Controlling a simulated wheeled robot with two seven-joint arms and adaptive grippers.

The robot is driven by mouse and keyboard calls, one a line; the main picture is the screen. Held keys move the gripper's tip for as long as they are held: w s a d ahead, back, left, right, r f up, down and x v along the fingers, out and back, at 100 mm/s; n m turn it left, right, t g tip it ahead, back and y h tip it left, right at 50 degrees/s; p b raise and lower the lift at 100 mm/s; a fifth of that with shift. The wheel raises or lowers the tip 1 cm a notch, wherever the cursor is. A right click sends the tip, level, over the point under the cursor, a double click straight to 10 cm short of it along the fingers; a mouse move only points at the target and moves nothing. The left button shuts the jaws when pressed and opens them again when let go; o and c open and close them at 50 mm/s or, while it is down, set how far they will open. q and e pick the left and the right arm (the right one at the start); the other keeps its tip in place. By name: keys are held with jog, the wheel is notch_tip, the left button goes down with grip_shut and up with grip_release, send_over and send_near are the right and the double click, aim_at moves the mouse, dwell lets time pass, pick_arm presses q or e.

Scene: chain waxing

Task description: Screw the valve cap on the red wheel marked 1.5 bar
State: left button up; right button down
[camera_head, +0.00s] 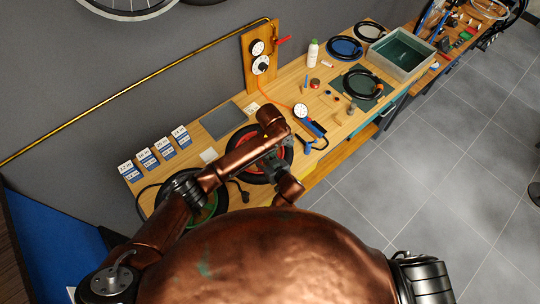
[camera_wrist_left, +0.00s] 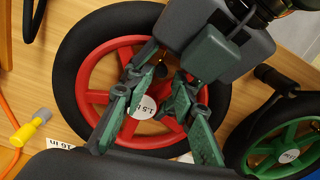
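The red wheel (camera_wrist_left: 88,97) with a black tyre lies flat on the bench, and its white disc (camera_wrist_left: 143,107) reads 1.5. In the head view the red wheel (camera_head: 278,164) is largely covered by my left arm and gripper (camera_head: 268,154). In the left wrist view my left gripper (camera_wrist_left: 155,143) is over the wheel with its green-grey fingers spread apart, and I see nothing between the tips. I cannot make out the valve stem or cap for certain. My right gripper does not show.
A green wheel (camera_wrist_left: 291,141) lies beside the red one. A yellow-ended connector (camera_wrist_left: 27,130) on an orange hose lies on the bench. In the head view a round gauge (camera_head: 300,110), a white bottle (camera_head: 312,52), a grey bin (camera_head: 402,50) and several label cards (camera_head: 163,147) stand around.

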pick_arm(q)
jog(key=shift+d+r, duration=0.1)
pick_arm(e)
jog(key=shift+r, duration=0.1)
pick_arm(q)
jog(key=shift+r, duration=2.2)
jog(key=shift+c, duration=0.5)
jog(key=shift+r, duration=0.1)
jog(key=shift+c, duration=0.7)
jog(key=shift+r+n, duration=0.35)
jog(key=shift+n, duration=0.25)
jog(key=shift+c, duration=0.3)
notch_tip(320, 180, up, 7)
jog(key=a+n+h, duration=0.1)
jog(key=n, duration=0.7)
jog(key=shift+s+a+f, duration=0.2)
jog(key=shift+s, duration=0.1)
